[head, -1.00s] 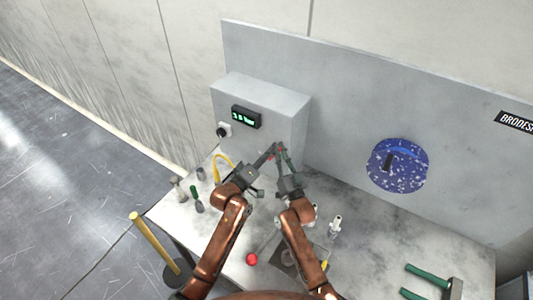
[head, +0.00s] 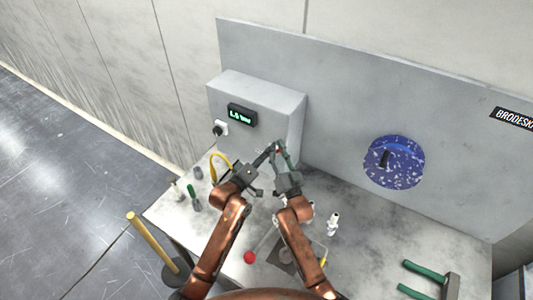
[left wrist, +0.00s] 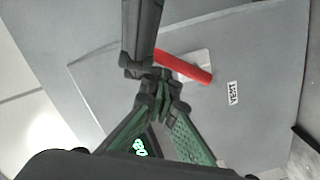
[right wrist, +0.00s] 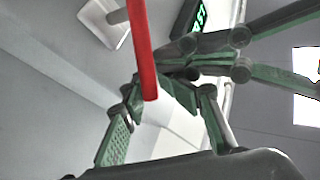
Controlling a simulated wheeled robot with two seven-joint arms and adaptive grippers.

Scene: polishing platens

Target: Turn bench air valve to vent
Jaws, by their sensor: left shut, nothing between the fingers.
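The bench air valve has a red lever (left wrist: 190,69) on a pale base (left wrist: 196,62). In the left wrist view its free end points towards the VENT label (left wrist: 232,93). The lever (right wrist: 143,50) also crosses the right wrist view. My left gripper (left wrist: 160,85) is shut and empty, close beside the lever. My right gripper (right wrist: 154,90) has its fingertips on either side of the lever's end in the picture; whether they clamp it is unclear. In the head view both grippers meet at the front of the grey box (head: 262,90), largely hiding the valve.
A green-lit display (head: 242,115) and a black knob (head: 218,129) are on the box. A blue speckled disc (head: 394,162) is on the back panel. A yellow hose loop (head: 219,161), a white bottle (head: 333,224), a red ball (head: 250,257) and green-handled tools (head: 425,271) are on the bench.

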